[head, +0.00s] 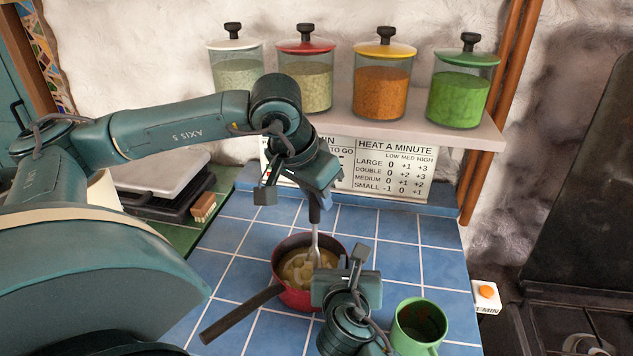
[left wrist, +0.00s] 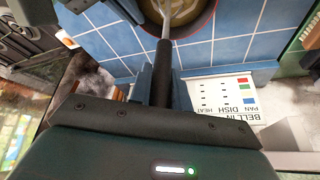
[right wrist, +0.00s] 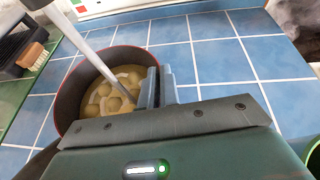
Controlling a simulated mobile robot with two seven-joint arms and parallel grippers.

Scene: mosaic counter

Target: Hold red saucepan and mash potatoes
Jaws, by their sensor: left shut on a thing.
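The red saucepan (head: 294,297) stands on the blue tiled counter, its dark handle (head: 240,315) pointing to the lower left. Pale potato chunks in yellowish mash (right wrist: 112,98) lie inside it. My left gripper (head: 314,192) is above the pan, shut on the dark handle of the masher (left wrist: 164,72). The right gripper partly hides the pan in the head view.
A green mug (head: 418,328) stands just right of my right gripper. A timer with an orange button (head: 486,292) is at the counter's right edge. Several glass jars (head: 382,88) stand on a shelf behind. A wooden brush (head: 203,207) lies at the left.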

